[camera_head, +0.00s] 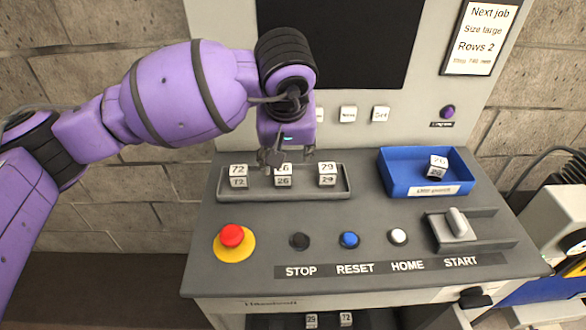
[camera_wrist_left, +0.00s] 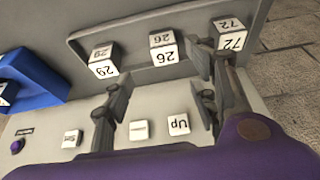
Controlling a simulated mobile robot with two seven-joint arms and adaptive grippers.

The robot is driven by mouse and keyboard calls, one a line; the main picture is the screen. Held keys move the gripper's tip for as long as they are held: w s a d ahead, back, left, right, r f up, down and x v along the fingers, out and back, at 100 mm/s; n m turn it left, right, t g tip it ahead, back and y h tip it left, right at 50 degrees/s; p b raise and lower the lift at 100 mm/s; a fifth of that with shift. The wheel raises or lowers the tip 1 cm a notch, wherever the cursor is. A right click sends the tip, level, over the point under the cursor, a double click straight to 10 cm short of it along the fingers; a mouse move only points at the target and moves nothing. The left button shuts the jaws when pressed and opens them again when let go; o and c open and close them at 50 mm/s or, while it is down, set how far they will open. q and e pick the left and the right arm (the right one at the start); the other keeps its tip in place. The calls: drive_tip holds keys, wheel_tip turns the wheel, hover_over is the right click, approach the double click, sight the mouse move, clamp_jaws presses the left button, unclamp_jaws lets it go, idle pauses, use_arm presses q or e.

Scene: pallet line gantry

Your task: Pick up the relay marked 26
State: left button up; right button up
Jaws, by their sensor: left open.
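The relay marked 26 (camera_head: 283,181) is a small white block with a black number, standing in the middle of a grey tray (camera_head: 340,190) on the console. In the left wrist view the relay marked 26 (camera_wrist_left: 163,49) appears upside down. My left gripper (camera_head: 285,157) points down over the tray. It is open and empty, and its fingers partly cover the top of the relay marked 26 in the head view. In the left wrist view my left gripper (camera_wrist_left: 160,75) has its fingers spread, one on each side of the relay's line. My right gripper is not in view.
The relay marked 72 (camera_head: 239,182) and the relay marked 29 (camera_head: 327,180) flank it in the tray. A blue bin (camera_head: 395,182) at right holds another relay (camera_head: 437,171), its number hard to read. A red button (camera_head: 232,235) and other controls stand in front.

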sight(283, 169)
use_arm(q)
drive_tip(key=x, duration=0.4)
drive_tip(key=a+x, duration=0.1)
drive_tip(key=x, duration=0.2)
drive_tip(key=shift+s+f+p, duration=0.25)
drive_tip(key=shift+s+p, duration=0.05)
drive_tip(key=shift+p, duration=0.1)
drive_tip(key=c, duration=1.2)
drive_tip(key=shift+c, duration=0.3)
drive_tip(key=shift+r, duration=0.15)
